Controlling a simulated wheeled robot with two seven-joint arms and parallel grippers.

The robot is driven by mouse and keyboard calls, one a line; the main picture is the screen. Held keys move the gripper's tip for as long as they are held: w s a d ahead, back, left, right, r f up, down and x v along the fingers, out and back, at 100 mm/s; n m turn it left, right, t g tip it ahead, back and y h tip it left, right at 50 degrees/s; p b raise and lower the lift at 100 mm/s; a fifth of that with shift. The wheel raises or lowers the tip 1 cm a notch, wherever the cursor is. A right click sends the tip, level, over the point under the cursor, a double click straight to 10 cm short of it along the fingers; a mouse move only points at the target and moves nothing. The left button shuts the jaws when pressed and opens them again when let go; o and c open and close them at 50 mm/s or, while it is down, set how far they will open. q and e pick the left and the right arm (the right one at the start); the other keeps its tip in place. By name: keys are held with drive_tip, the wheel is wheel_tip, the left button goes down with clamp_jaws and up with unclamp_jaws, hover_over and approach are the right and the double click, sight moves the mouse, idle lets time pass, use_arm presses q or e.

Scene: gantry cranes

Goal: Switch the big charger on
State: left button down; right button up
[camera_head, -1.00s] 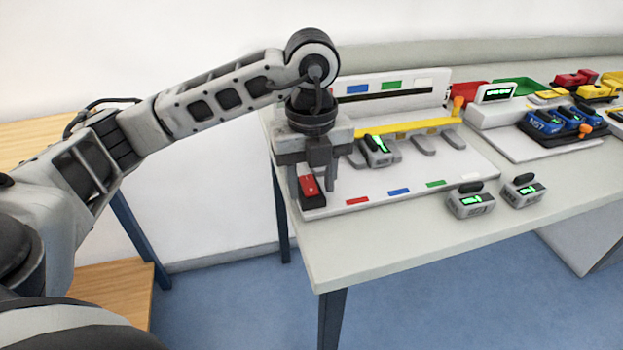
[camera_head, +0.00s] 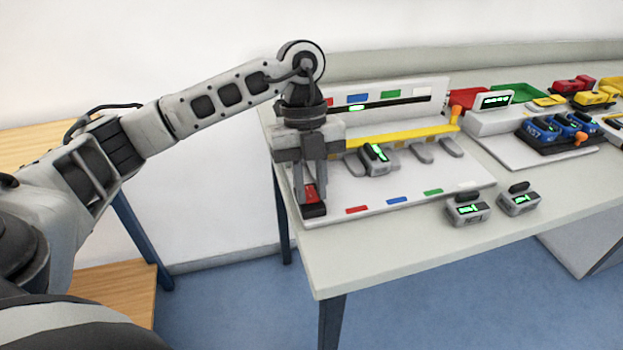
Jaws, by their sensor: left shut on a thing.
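The big charger (camera_head: 400,181) is a white base with an upright back panel, a yellow bar and several grey slots. Its red rocker switch (camera_head: 310,196) sits in a black housing at the near left corner of the base. My left gripper (camera_head: 311,188) points down over this switch, its fingers shut on it from either side. The fingers partly hide the switch. A grey battery pack (camera_head: 376,159) with a lit green display sits in one slot. A bright greenish-white light (camera_head: 357,107) glows in the panel's dark strip. My right gripper is not in view.
Two grey battery packs (camera_head: 468,209) (camera_head: 518,199) stand on the table (camera_head: 400,245) right of the charger. A smaller charger (camera_head: 494,111) with blue packs stands further right, with red, green and yellow items behind. The front of the table is clear.

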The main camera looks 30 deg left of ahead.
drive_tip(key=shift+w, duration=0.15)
use_arm(q)
drive_tip(key=c, duration=1.2)
unclamp_jaws()
drive_tip(key=shift+c, duration=0.2)
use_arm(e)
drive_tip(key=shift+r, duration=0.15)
use_arm(q)
drive_tip(key=shift+r, duration=0.1)
drive_tip(key=p+v, duration=0.3)
drive_tip(key=v, duration=1.3)
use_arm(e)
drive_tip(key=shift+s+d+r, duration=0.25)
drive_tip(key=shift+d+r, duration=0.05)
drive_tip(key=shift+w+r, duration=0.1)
